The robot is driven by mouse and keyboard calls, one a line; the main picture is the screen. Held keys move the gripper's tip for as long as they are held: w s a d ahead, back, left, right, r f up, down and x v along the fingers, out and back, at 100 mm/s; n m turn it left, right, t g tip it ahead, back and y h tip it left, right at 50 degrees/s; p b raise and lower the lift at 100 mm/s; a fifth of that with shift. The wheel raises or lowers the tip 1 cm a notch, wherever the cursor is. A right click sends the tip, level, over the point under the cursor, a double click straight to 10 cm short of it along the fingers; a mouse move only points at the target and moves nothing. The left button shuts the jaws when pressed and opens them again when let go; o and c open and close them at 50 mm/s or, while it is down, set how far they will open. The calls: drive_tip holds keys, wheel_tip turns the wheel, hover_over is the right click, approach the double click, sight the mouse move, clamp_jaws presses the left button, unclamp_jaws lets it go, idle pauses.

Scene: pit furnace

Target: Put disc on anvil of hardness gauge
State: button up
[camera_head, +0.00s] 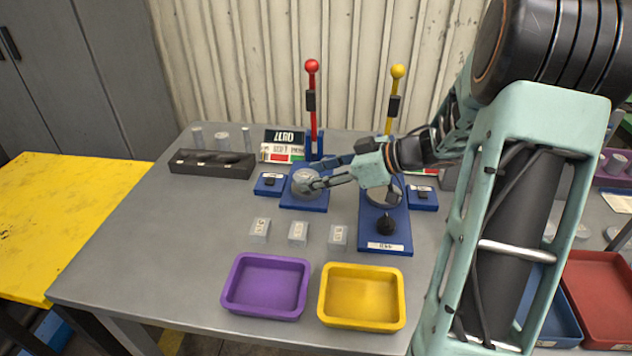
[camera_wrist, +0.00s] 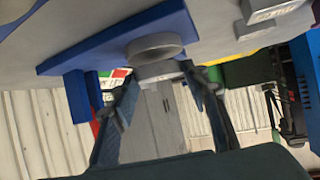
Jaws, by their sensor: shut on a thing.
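My gripper (camera_head: 318,182) reaches in from the right, over the blue-based gauge (camera_head: 303,203) with the red-knobbed lever (camera_head: 312,100). In the wrist view its two fingers (camera_wrist: 163,97) are shut on a small grey disc (camera_wrist: 159,71). The disc is right at the round grey anvil (camera_wrist: 155,45) on the blue base. I cannot tell whether disc and anvil touch. In the head view the fingertips partly cover the pale round anvil (camera_head: 297,190).
A second blue-based device (camera_head: 386,238) with a yellow-knobbed lever (camera_head: 397,85) stands to the right. Several clear labelled blocks (camera_head: 298,233) lie in front. Purple (camera_head: 230,289) and yellow trays (camera_head: 324,300) are at the front edge. A dark rack (camera_head: 212,166) is at left; the left tabletop is free.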

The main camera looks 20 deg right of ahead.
drive_tip(key=shift+f, duration=0.45)
drive_tip(key=shift+f, duration=0.1)
drive_tip(key=o, duration=1.5)
drive_tip(key=shift+d+r, duration=0.25)
drive_tip(key=p+v, duration=0.2)
drive_tip(key=v, duration=0.9)
drive_tip(key=shift+s+p, duration=0.2)
drive_tip(key=shift+p, duration=0.2)
drive_tip(key=shift+w+d+r, duration=0.1)
drive_tip(key=shift+d, duration=0.05)
